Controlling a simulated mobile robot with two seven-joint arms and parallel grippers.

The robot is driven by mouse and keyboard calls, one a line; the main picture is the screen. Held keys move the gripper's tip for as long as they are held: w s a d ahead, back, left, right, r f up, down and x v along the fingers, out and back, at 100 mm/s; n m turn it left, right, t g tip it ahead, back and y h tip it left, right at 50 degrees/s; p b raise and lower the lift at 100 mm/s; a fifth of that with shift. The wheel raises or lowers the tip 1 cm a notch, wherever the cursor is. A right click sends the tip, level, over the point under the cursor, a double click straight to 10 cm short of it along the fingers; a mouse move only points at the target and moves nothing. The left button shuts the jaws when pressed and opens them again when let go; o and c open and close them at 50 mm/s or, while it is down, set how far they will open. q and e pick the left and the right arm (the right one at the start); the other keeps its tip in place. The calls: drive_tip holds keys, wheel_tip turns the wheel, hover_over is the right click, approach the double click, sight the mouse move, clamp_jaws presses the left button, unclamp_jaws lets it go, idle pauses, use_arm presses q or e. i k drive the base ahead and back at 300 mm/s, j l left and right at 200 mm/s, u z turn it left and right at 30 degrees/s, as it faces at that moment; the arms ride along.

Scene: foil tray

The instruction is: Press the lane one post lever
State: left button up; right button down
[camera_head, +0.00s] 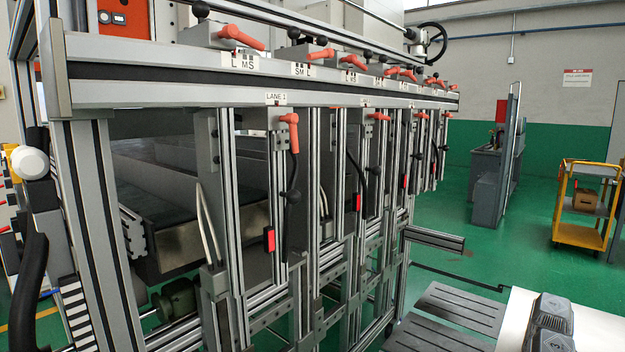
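The lane one post stands below a white "LANE 1" label (276,98) on the machine's front rail. A small orange-red lever (290,119) sits at the top of this post, its short arm hanging down. Just below it a black curved handle (294,170) runs down to a round black knob (293,197). A red piece (269,240) is mounted lower on the same post. I cannot tell from this view whether the lever is pressed. Neither of my grippers shows in the head view.
More posts with similar orange levers (368,117) recede to the right. Orange-handled clamps (242,37) line the top rail. A grey bar (433,239) juts out to the right. Green floor (480,262) lies open toward a yellow cart (581,236). Dark blocks (551,318) show at bottom right.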

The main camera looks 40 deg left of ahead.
sight(291, 119)
drive_tip(key=u, duration=1.15)
